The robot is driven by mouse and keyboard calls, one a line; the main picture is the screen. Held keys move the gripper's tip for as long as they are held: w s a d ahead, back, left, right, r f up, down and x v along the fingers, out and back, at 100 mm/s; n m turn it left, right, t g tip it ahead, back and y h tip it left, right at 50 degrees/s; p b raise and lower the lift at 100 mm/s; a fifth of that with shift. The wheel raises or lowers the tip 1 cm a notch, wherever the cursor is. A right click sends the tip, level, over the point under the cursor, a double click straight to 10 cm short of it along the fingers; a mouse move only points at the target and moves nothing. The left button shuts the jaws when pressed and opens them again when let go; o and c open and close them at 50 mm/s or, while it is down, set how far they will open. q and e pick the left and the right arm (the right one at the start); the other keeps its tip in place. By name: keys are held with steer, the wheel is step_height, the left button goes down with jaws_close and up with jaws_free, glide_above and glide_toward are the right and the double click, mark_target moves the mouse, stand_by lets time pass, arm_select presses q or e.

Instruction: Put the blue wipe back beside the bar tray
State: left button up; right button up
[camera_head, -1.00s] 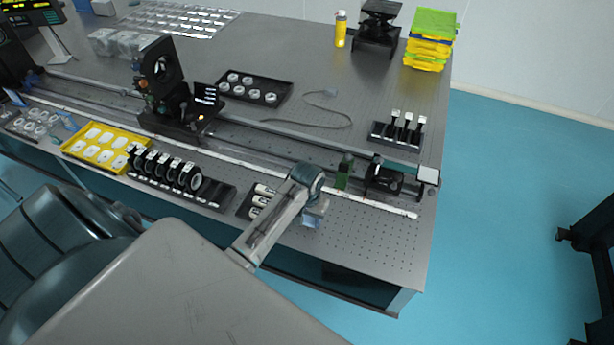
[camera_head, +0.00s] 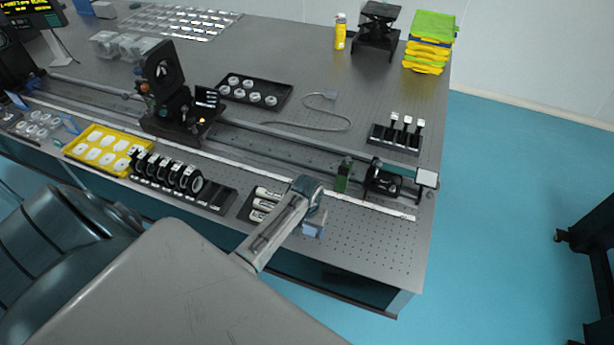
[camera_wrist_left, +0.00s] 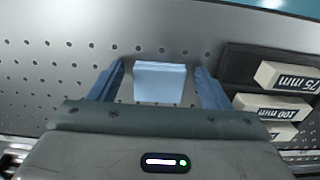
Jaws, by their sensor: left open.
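The blue wipe (camera_wrist_left: 160,82) is a folded light-blue block on the perforated table top in the left wrist view. My left gripper (camera_wrist_left: 160,74) is open, with one blue finger on each side of the wipe and a visible gap to both. In the head view my left gripper (camera_head: 314,218) is over the table's front strip, just right of the bar tray. The black bar tray (camera_head: 246,212) holds white labelled bars; it also shows at the right in the left wrist view (camera_wrist_left: 234,66). In the head view the wipe is hard to tell from the blue fingers. My right gripper is out of view.
A rail with a green mount (camera_head: 343,175) and a black mount (camera_head: 384,180) runs behind the gripper. A black rack of round optics (camera_head: 218,197) and a yellow tray (camera_head: 78,154) stand to the left. The front right table top (camera_head: 372,235) is clear.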

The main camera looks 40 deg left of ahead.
mark_target(307, 229)
arm_select(q)
steer(key=shift+w+r, duration=0.1)
steer(key=shift+r, duration=0.4)
step_height(307, 229, up, 11)
steer(key=b, duration=0.3)
steer(key=shift+r+b, duration=0.15)
steer(key=shift+b, duration=0.25)
